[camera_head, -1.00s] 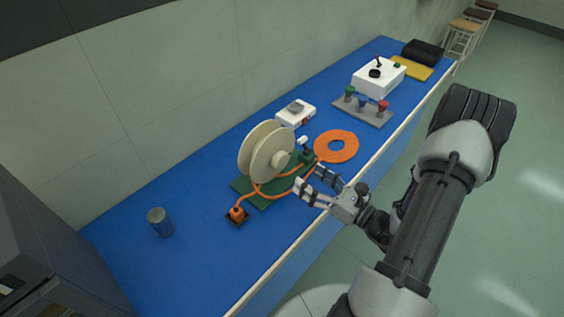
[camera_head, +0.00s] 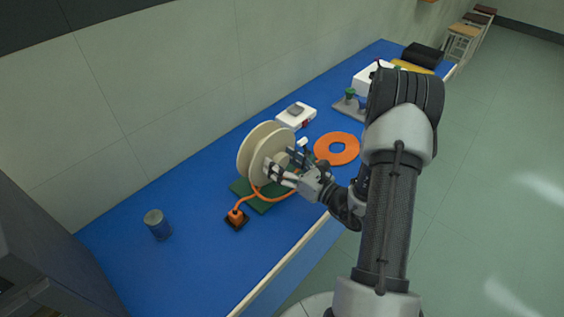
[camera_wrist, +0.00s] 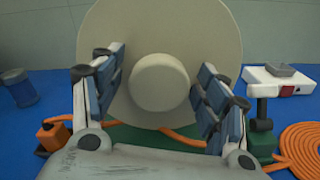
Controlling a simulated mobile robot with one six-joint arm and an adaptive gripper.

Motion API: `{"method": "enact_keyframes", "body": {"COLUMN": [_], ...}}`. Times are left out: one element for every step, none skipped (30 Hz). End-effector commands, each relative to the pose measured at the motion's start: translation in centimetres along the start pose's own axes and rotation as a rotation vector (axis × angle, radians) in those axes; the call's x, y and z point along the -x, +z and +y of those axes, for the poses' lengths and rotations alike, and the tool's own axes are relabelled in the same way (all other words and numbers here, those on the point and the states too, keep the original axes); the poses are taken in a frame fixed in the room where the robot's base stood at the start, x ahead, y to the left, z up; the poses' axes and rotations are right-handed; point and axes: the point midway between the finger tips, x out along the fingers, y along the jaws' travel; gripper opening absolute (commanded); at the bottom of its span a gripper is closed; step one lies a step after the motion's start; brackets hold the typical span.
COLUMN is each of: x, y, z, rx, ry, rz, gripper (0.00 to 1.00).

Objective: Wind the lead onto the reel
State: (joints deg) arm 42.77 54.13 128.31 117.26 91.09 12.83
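The cream reel (camera_head: 262,155) stands upright on a green base (camera_head: 262,206) on the blue bench. In the wrist view the reel's disc (camera_wrist: 160,30) fills the middle, with its round hub (camera_wrist: 159,81) facing me. My gripper (camera_head: 279,162) is open at the reel's near face; in the wrist view its fingers (camera_wrist: 160,88) are spread to either side of the hub, with a gap to it on both sides. The orange lead (camera_head: 281,196) runs from an orange plug on a black block (camera_head: 237,218) past the base, and a flat orange coil (camera_head: 337,148) lies to the right.
A blue can (camera_head: 158,224) stands at the left. A white box with a grey top (camera_head: 296,115) is behind the reel. A grey rack with coloured knobs (camera_head: 347,108) and a white box (camera_head: 367,78) stand farther along, partly behind my arm. The front-left bench is clear.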

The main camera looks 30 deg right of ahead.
Motion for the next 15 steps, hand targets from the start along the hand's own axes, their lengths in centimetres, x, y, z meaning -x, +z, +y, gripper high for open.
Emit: {"method": "enact_keyframes", "body": {"x": [0.01, 0.02, 0.02, 0.02, 0.03, 0.03, 0.03, 0.03, 0.03, 0.04, 0.03, 0.03, 0.03, 0.03, 0.03], "y": [0.00, 0.00, 0.00, 0.00, -0.01, -0.01, -0.01, -0.01, -0.01, -0.01, -0.01, -0.01, -0.01, -0.01, -0.01], "z": [0.00, 0.00, 0.00, 0.00, 0.00, 0.00, 0.00, 0.00, 0.00, 0.00, 0.00, 0.00, 0.00, 0.00, 0.00], "rx": [0.000, 0.000, 0.000, 0.000, 0.000, 0.000, 0.000, 0.000, 0.000, 0.000, 0.000, 0.000, 0.000, 0.000, 0.000], "ry": [0.000, 0.000, 0.000, 0.000, 0.000, 0.000, 0.000, 0.000, 0.000, 0.000, 0.000, 0.000, 0.000, 0.000, 0.000], "rz": [0.000, 0.000, 0.000, 0.000, 0.000, 0.000, 0.000, 0.000, 0.000, 0.000, 0.000, 0.000, 0.000, 0.000, 0.000], "gripper": [0.63, 0.61, 0.58, 0.56, 0.54, 0.52, 0.50, 0.48, 0.45, 0.43, 0.41, 0.38, 0.36, 0.34, 0.32]}}
